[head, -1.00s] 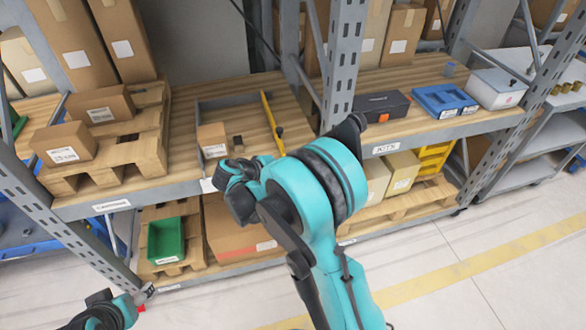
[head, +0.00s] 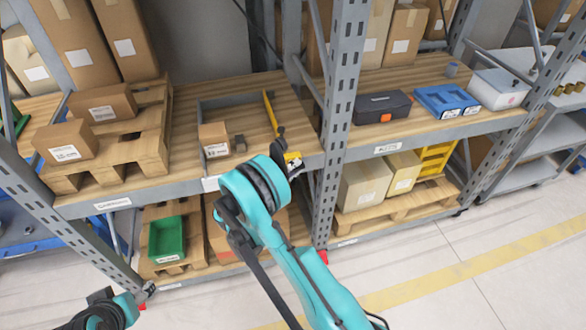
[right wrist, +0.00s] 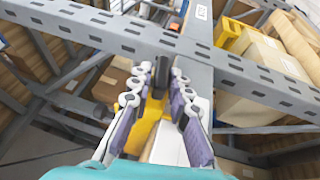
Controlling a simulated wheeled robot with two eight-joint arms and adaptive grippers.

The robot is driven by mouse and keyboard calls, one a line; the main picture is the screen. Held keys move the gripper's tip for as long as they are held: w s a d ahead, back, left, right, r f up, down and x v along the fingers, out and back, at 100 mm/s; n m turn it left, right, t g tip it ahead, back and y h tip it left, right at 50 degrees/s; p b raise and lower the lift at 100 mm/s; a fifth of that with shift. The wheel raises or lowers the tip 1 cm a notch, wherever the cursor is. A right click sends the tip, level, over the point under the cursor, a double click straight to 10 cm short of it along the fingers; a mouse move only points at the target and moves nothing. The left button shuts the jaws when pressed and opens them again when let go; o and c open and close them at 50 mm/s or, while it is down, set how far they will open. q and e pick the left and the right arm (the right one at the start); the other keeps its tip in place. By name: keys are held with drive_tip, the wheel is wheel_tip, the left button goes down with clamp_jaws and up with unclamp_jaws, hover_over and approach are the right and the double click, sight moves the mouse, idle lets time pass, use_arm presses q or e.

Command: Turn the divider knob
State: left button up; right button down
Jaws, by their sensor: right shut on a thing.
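The yellow divider (head: 270,112) stands on the wooden shelf, running front to back, with its near yellow end (head: 292,158) at the shelf's front edge. In the right wrist view the yellow divider (right wrist: 150,128) lies below my fingers, and its dark knob (right wrist: 161,70) sits between the fingertips. My right gripper (right wrist: 163,78) is shut on the knob. In the head view my right gripper (head: 298,168) is mostly hidden by my own wrist. My left gripper (head: 140,295) is low at the left, away from the shelf, and its jaws are unclear.
A grey perforated rack post (head: 340,110) stands close right of the right gripper. A small carton (head: 214,140) sits left of the divider. A black case (head: 382,106) and blue tray (head: 446,101) occupy the right bay. A green bin (head: 166,238) is below. The front floor is clear.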

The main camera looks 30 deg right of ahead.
idle(0.4)
drive_tip(key=c, duration=1.6)
unclamp_jaws()
drive_tip(key=shift+o, duration=0.2)
drive_tip(key=v, duration=1.2)
drive_tip(key=shift+f, duration=0.3)
drive_tip(key=shift+d, duration=0.1)
